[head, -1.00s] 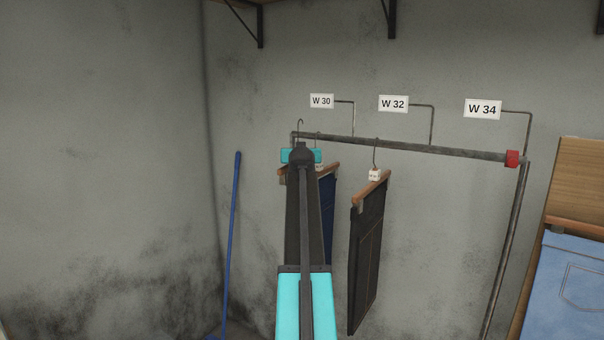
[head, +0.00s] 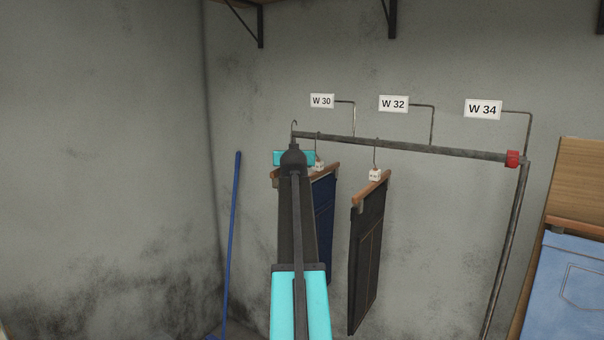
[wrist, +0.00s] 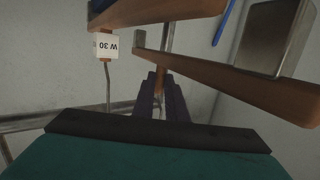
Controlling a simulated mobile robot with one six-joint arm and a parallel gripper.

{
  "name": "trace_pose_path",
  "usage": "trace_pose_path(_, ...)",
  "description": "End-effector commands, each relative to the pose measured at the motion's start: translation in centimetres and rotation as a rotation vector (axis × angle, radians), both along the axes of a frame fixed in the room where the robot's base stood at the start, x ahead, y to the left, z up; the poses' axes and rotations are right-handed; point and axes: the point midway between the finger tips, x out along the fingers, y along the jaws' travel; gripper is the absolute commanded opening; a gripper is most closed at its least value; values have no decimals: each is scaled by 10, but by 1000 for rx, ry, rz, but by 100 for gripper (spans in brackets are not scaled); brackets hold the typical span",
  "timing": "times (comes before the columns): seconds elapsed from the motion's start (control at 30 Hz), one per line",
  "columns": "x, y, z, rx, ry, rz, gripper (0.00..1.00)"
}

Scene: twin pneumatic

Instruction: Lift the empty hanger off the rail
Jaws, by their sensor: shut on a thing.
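My gripper (wrist: 160,104) is shut on the neck of the empty hanger in the wrist view. The hanger's wooden bar (wrist: 225,82) has a metal clip at its right end and carries no garment. In the head view, the empty hanger's hook (head: 294,124) shows just above the left end of the rail (head: 400,146); I cannot tell whether it clears the rail in depth. My arm hides the fingers and most of this hanger there.
Dark blue trousers (head: 324,215) on a W 30-tagged hanger (wrist: 150,11) hang close to the right of my arm. Black trousers (head: 368,255) hang further right. A blue pole (head: 231,245) leans on the left wall. Most of the rail's right half is free.

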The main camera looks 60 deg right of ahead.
Motion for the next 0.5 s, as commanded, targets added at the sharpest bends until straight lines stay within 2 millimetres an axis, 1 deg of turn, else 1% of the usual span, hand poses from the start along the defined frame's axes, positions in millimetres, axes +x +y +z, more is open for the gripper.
trace_pose_path(0.5, 0, 21, 0, -1, -1, 0, 0)
